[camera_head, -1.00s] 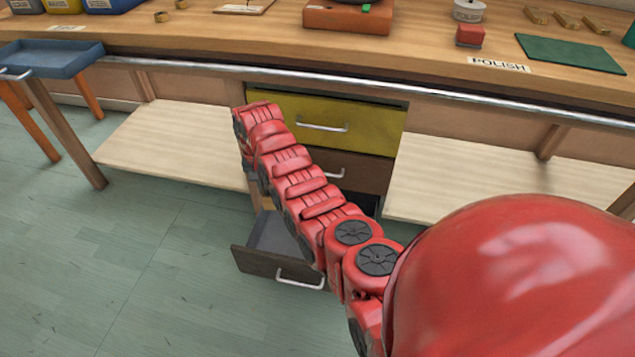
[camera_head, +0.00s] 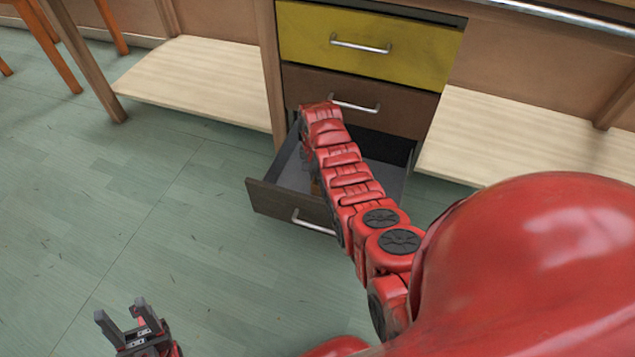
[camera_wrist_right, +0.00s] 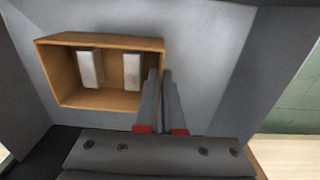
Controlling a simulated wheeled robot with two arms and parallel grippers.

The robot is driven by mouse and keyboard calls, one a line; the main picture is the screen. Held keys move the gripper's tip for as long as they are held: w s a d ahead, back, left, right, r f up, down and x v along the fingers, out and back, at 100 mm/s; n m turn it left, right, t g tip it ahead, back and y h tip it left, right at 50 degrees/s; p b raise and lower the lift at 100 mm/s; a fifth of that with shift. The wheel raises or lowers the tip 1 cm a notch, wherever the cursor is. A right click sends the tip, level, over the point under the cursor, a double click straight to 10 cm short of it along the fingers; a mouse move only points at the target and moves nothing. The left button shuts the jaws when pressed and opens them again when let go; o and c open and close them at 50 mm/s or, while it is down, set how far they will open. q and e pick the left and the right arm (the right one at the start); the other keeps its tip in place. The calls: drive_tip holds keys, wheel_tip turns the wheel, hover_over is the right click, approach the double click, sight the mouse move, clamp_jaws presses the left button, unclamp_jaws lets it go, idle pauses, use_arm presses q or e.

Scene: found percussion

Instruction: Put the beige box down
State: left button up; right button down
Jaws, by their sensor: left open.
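The beige box (camera_wrist_right: 112,98) is an open tan box with two pale blocks inside, in the right wrist view. It is inside the grey-lined open drawer (camera_head: 270,197); I cannot tell whether its base touches the drawer floor. My right gripper (camera_wrist_right: 161,72) has its fingers close together at the box's right wall, one on each side of it. In the head view my right arm reaches down into the drawer and hides that gripper and most of the box. My left gripper (camera_head: 121,308) is open and empty above the floor at the bottom left.
The drawer is the lowest, under a closed brown drawer (camera_head: 300,88) and a closed yellow drawer (camera_head: 300,38). Pale low shelves stand to the left (camera_head: 200,80) and right (camera_head: 530,135). The green floor (camera_head: 120,200) at left is clear.

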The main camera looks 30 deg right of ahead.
wheel_tip(320, 180, down, 4)
drive_tip(key=shift+b, duration=0.95)
drive_tip(key=shift+r, duration=0.1)
drive_tip(key=c, duration=1.5)
unclamp_jaws()
drive_tip(key=o, duration=0.5)
drive_tip(key=shift+c, duration=0.2)
